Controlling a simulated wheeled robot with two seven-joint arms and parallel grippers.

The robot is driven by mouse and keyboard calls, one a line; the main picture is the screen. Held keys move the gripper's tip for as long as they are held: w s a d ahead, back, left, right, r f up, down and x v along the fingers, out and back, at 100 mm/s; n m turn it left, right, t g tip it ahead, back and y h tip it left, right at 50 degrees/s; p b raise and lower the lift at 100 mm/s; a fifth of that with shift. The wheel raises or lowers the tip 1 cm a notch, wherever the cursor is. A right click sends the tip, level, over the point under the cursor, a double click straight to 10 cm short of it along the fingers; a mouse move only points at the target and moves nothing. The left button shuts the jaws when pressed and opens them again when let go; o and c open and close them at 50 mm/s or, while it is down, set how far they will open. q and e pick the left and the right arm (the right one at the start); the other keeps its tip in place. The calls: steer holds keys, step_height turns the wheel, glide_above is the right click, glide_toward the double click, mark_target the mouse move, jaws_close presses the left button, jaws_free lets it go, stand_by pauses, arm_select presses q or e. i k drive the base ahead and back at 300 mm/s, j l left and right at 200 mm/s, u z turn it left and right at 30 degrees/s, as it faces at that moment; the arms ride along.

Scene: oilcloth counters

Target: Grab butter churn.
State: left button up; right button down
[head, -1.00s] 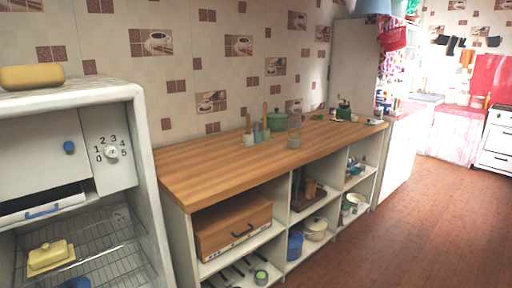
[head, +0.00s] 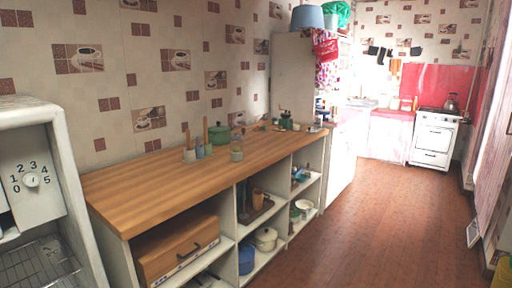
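I cannot pick out the butter churn for certain. On the wooden counter (head: 150,180) stand small pots with upright wooden handles (head: 189,152), a green lidded pot (head: 219,135) and a glass jar (head: 237,152). Farther back on it is a small dark green item (head: 286,121), too small to tell what it is. In the shelves below, a brown wooden item (head: 257,197) stands on a dark tray. Neither of my grippers is in view.
A white unit with a numbered dial (head: 32,180) stands at the left. The shelves hold a wooden box (head: 177,248), a blue container (head: 246,257) and a cream pot (head: 265,239). The brown tiled floor (head: 385,220) is clear toward the white stove (head: 433,138).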

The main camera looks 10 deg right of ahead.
mark_target(236, 143)
steer(key=z, duration=0.15)
steer(key=i+l+u, duration=0.1)
steer(key=u, duration=0.8)
steer(key=i+l+u, duration=0.25)
steer(key=l, duration=0.15)
steer(key=l+u, duration=0.25)
steer(key=l, duration=0.2)
steer(key=i+l+u, duration=0.25)
steer(key=l, duration=0.25)
steer(key=l+u, duration=0.25)
steer(key=l, duration=0.2)
